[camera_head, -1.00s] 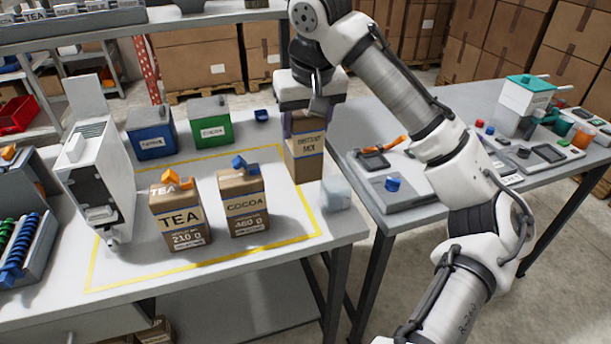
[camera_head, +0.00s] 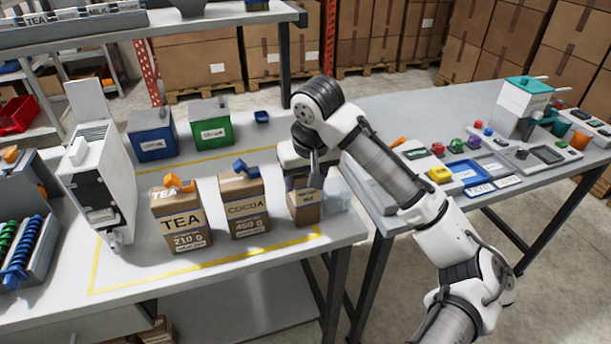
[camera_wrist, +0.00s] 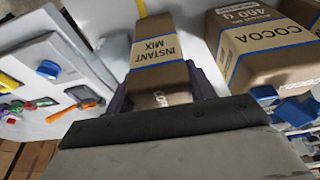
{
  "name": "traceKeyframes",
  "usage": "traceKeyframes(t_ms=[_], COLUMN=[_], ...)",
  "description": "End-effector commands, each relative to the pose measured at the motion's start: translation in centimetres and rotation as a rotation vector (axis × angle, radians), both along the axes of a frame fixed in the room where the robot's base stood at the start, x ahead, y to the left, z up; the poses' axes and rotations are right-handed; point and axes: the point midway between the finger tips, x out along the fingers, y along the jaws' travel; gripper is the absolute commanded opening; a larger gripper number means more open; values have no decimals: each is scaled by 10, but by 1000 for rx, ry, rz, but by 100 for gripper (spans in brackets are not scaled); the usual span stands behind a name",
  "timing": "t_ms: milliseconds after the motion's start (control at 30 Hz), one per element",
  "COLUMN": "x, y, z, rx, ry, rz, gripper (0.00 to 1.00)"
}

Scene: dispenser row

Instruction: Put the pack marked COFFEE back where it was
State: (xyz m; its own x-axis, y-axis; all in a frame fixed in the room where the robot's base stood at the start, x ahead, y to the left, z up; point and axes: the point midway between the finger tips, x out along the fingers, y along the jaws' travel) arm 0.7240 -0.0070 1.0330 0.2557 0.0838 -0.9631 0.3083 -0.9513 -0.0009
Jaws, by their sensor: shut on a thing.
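My gripper (camera_head: 305,183) is shut on a brown pack marked INSTANT MIX (camera_head: 306,211), near the right front corner of the yellow outline. In the wrist view the pack (camera_wrist: 158,48) sits between the two fingers. I cannot tell whether its base touches the table. A brown TEA pack (camera_head: 181,221) with an orange clip and a brown COCOA pack (camera_head: 243,212) with a blue clip stand upright to its left. The COCOA pack (camera_wrist: 268,45) shows beside the held pack in the wrist view.
A white dispenser (camera_head: 100,180) stands at the left. A blue bin (camera_head: 152,136) and a green bin (camera_head: 211,131) stand at the back. A pale translucent block (camera_head: 337,195) is just right of the held pack. The table inside the yellow outline is clear behind the packs.

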Motion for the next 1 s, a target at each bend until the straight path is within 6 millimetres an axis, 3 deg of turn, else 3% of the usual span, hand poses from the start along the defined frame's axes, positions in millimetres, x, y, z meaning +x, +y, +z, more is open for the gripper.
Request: traceKeyframes(t_ms=[200,233,400,767,1000], x=[0,0,0,0,-11], y=[0,0,0,0,-4], z=[-4,-3,-3,3,45], rx=[0,-1,-1,0,-2], ry=[0,0,0,0,-5], rz=[0,0,0,1,0], gripper=[18,57,76,76,76])
